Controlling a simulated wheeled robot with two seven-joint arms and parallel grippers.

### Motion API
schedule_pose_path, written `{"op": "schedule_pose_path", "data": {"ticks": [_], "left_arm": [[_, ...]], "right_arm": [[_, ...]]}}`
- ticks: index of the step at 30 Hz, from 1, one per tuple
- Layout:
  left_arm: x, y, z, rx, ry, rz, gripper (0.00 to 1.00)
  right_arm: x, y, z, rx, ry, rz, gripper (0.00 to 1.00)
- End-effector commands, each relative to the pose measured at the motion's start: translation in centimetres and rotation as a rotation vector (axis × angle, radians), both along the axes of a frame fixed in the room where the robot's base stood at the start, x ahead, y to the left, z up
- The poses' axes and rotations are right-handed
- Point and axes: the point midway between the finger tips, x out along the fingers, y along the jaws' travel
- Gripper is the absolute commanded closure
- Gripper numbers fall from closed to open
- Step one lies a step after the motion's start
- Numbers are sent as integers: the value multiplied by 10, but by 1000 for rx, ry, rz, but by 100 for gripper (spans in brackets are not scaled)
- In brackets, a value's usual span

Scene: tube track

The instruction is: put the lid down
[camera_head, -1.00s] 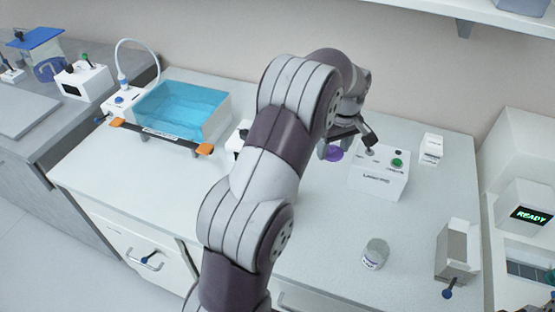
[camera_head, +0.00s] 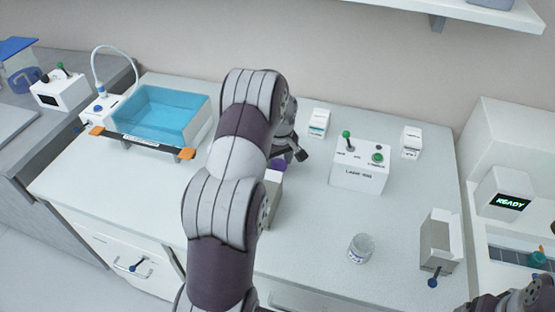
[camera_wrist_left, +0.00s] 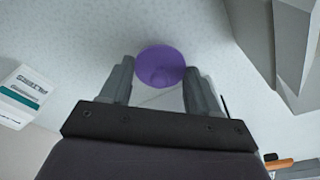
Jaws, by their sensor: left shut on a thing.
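A purple lid (camera_wrist_left: 160,66) shows in the left wrist view as a round disc between the fingertips of my left gripper (camera_wrist_left: 160,80). My left gripper (camera_head: 292,152) is shut on the lid, which shows only as a small purple patch (camera_head: 278,165) in the head view, mostly hidden behind my arm. The pale bench top (camera_head: 315,215) lies below; I cannot tell whether the lid touches it. A clear jar (camera_head: 361,248) stands to the right of the lid. My right gripper is not seen; only a part of my right arm shows at the bottom right corner.
A white labelled box with a green lever (camera_head: 360,165) stands right of my left gripper, with small white cartons (camera_head: 319,122) (camera_head: 411,141) nearby. A blue water bath (camera_head: 165,115) is at left. A grey holder (camera_head: 438,240) stands at right. Bench around the jar is clear.

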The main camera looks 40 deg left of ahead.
Motion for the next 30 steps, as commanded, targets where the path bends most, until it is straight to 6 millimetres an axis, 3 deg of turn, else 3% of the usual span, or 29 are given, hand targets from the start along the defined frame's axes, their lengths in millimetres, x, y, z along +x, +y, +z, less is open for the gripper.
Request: {"op": "schedule_pose_path", "data": {"ticks": [7, 8, 9, 10, 20, 23, 30], "left_arm": [[0, 0, -9, 0, 1, 0, 66], [0, 0, -8, 0, 0, 0, 32], [0, 0, -8, 0, 0, 0, 19], [0, 0, -8, 0, 0, 0, 13], [0, 0, -1, 1, 0, 0, 13], [0, -1, 15, 1, -3, 0, 13], [-5, -8, 80, 2, -3, 0, 13]], "right_arm": [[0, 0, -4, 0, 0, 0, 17], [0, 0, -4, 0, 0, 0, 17], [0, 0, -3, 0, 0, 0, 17], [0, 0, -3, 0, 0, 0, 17], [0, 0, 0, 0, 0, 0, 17], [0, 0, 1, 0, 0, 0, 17], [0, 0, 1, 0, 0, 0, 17]]}}
